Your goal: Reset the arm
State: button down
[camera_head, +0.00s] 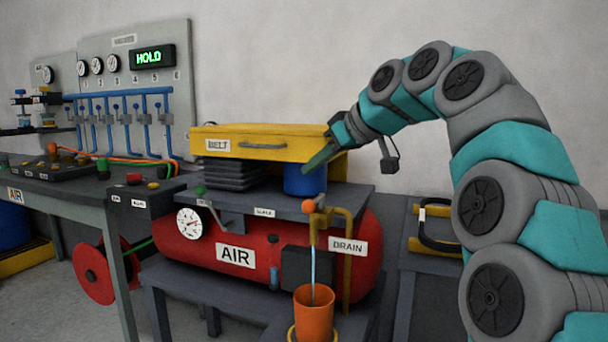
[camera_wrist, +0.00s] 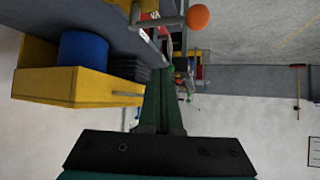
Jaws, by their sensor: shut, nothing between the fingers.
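My arm arches in from the right in the head view. My gripper (camera_head: 309,168) points down and to the left, in front of the right end of the yellow BELT box (camera_head: 275,147). A blue cylinder (camera_head: 305,180) shows just below and behind the fingers. In the wrist view my gripper (camera_wrist: 162,85) has its two green fingers together with nothing between them. That view is turned: the yellow box (camera_wrist: 50,86) and the blue cylinder (camera_wrist: 84,48) lie left of the fingers. I cannot tell how far the fingertips are from the box.
Below are a grey shelf (camera_head: 255,201), a red AIR tank (camera_head: 230,249), an orange-knobbed DRAIN tap (camera_head: 311,207) and an orange cup (camera_head: 315,312) under a blue stream. A gauge panel (camera_head: 135,70) reading HOLD stands at left. The wall space above the box is clear.

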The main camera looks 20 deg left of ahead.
jog(key=d+r, duration=0.3)
jog(key=d, duration=0.1)
jog(key=s+d+f+m+g+h, duration=0.2)
jog(key=s+d+f+m+h, duration=0.1)
jog(key=s+d+f, duration=0.6)
jog(key=s+d+f+m+g+h, duration=0.2)
jog(key=s+d+f+m, duration=0.3)
jog(key=s+d+f, duration=0.5)
jog(key=s+d+f+m+g+h, duration=0.2)
jog(key=s+d+f, duration=0.7)
jog(key=s+f, duration=1.1)
notch_tip(320, 180, down, 3)
jog(key=m+h, duration=0.2)
jog(key=shift+s+d+m+h+p, duration=0.15)
jog(key=shift+d+m+h+p, duration=0.15)
jog(key=shift+m+p, duration=0.1)
